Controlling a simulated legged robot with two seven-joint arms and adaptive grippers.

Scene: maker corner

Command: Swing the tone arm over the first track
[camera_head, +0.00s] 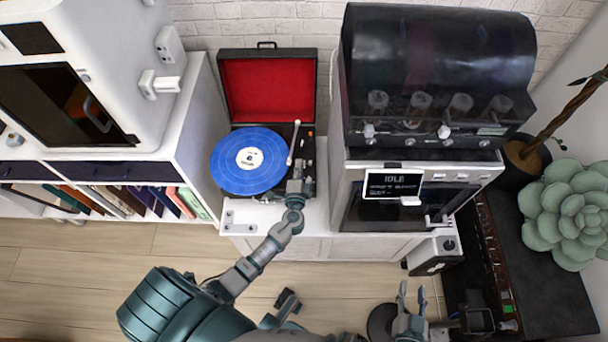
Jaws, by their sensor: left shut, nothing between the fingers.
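A turntable in a black case (308,131) with a red-lined lid (268,88) stands open on a white cabinet. A blue record (232,170) with a pale label (249,158) lies on it. The thin white tone arm (294,141) runs along the record's right side, its near end at the record's right edge; I cannot tell whether it is raised. My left gripper (296,168) is shut and empty at the near right corner of the turntable, close to the tone arm's near end; contact is unclear. My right gripper (412,292) is open and empty, low at the front right.
A white machine (110,50) stands on a bookshelf (195,120) at left. A potted succulent (568,215) is far right. Open wooden floor (80,262) lies in front.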

